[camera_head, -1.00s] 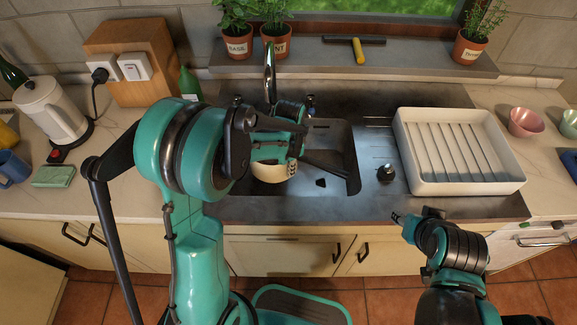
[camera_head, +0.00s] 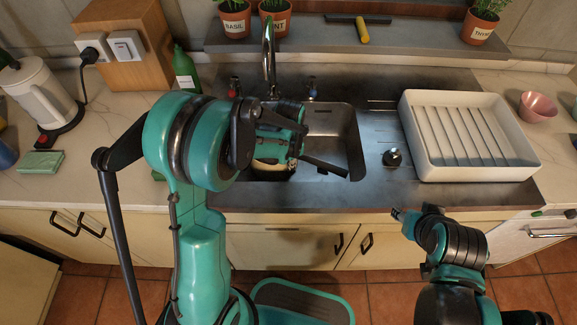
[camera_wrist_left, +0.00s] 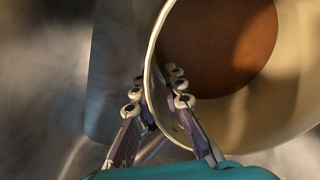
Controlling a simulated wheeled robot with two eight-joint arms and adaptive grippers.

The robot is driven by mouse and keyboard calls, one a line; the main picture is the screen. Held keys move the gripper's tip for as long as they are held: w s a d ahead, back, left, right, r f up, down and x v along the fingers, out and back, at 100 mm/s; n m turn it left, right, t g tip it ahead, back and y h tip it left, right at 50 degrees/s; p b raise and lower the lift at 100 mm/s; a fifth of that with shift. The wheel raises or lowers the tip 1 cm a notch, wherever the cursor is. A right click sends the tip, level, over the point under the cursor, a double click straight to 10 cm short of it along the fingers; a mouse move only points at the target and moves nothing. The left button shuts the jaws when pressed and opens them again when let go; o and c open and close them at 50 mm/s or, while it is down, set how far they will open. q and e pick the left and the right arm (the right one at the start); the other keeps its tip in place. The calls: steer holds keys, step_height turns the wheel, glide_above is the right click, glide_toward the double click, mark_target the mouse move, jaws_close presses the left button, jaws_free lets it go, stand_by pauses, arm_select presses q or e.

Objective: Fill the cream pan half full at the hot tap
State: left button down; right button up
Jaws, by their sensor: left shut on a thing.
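The cream pan (camera_head: 270,167) is at the left part of the sink (camera_head: 345,135), mostly hidden behind my left arm. My left gripper (camera_head: 292,150) is shut on its rim. In the left wrist view the fingers (camera_wrist_left: 155,98) pinch the wall of the cream pan (camera_wrist_left: 232,122), whose inside shows a brown round bottom. I cannot tell if it holds water. A dark bar, seemingly its handle, points right. The tap spout (camera_head: 268,50) rises behind, with no stream visible. The red-marked hot tap (camera_head: 234,86) is left of it. My right gripper (camera_head: 401,215) is before the counter, its fingers unclear.
A blue-marked tap (camera_head: 312,88) stands right of the spout. A green bottle (camera_head: 186,70), a kettle (camera_head: 45,98) and a green sponge (camera_head: 41,162) are left. Potted herbs stand on the sill (camera_head: 410,44).

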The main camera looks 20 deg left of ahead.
arm_select(q)
steer(key=c, duration=1.5)
jaws_free()
steer(key=shift+r, duration=0.1)
step_height(320, 180, up, 12)
steer(key=shift+s, duration=0.15)
steer(key=s+r+n+t, duration=0.1)
steer(key=s+n+t, duration=0.1)
steer(key=s, duration=0.2)
steer(key=s+a+r+n+t, duration=0.1)
steer(key=s+r+n+t, duration=0.1)
steer(key=s, duration=0.3)
steer(key=s+a+r+n+t, duration=0.1)
steer(key=s+n+t, duration=0.1)
steer(key=s, duration=0.3)
steer(key=shift+s+r+n, duration=0.15)
steer(key=shift+r+n, duration=0.1)
steer(key=shift+n, duration=0.45)
steer(key=shift+s+f+n+t, duration=0.2)
steer(key=shift+s+n+t, duration=0.2)
steer(key=shift+t, duration=0.1)
